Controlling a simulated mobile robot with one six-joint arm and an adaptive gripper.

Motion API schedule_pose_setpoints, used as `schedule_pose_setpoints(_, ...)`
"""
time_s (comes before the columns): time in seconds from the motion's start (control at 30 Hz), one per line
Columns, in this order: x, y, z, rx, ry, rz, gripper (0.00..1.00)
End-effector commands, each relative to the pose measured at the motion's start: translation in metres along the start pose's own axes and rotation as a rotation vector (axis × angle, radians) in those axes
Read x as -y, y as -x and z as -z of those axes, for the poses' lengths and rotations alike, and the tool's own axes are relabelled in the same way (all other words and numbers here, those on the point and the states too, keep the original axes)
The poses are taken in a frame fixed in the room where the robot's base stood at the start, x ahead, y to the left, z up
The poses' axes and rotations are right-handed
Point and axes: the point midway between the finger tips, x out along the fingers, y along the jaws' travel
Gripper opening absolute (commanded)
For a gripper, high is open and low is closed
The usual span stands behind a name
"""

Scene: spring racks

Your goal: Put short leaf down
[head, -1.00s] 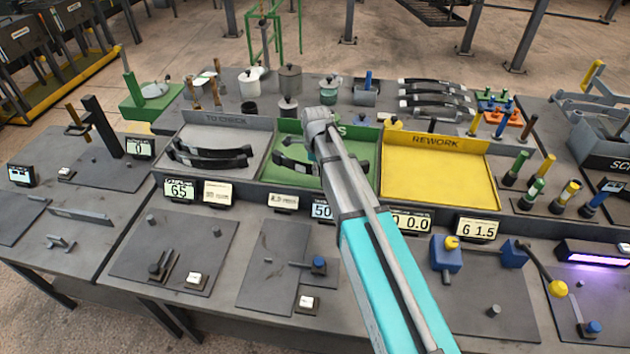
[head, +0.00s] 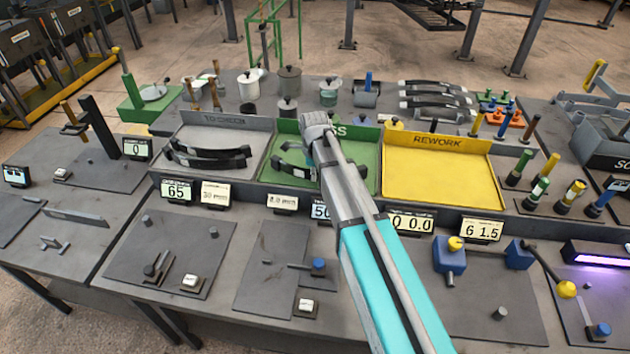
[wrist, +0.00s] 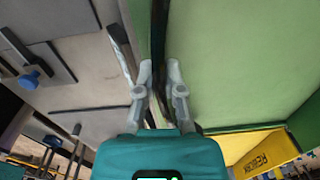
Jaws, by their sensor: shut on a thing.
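My gripper (wrist: 158,68) is shut on the short leaf (wrist: 157,28), a dark narrow strip seen edge-on between the fingertips in the wrist view. In the head view the dark leaf (head: 291,169) shows at the left of my arm, at the green tray, and my arm hides its middle. The green tray (head: 272,172) lies below, and its floor fills the right of the wrist view (wrist: 235,60). The fingers themselves are hidden behind my arm in the head view. I cannot tell whether the leaf touches the tray floor.
The grey TO CHECK tray (head: 190,134) with dark leaves stands at the left, and the empty yellow REWORK tray (head: 440,180) at the right. Small displays (head: 177,191) line the front edge. Stacked leaves (head: 435,100) and pots (head: 290,78) stand behind.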

Motion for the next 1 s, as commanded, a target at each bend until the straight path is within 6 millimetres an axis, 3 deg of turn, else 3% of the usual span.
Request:
schedule_pose_setpoints(0.17, -0.0001, -0.0108, 0.0000, 0.000, 0.000, 0.000, 0.00)
schedule_pose_setpoints(0.73, -0.0001, -0.0143, 0.0002, 0.000, 0.000, 0.000, 0.00)
schedule_pose_setpoints(0.77, -0.0002, -0.0135, 0.0002, 0.000, 0.000, 0.000, 0.17)
schedule_pose_setpoints(0.9, -0.0002, -0.0133, 0.0003, 0.000, 0.000, 0.000, 0.43)
schedule_pose_setpoints(1.0, 0.0000, -0.0133, 0.0006, 0.000, -0.001, 0.000, 0.46)
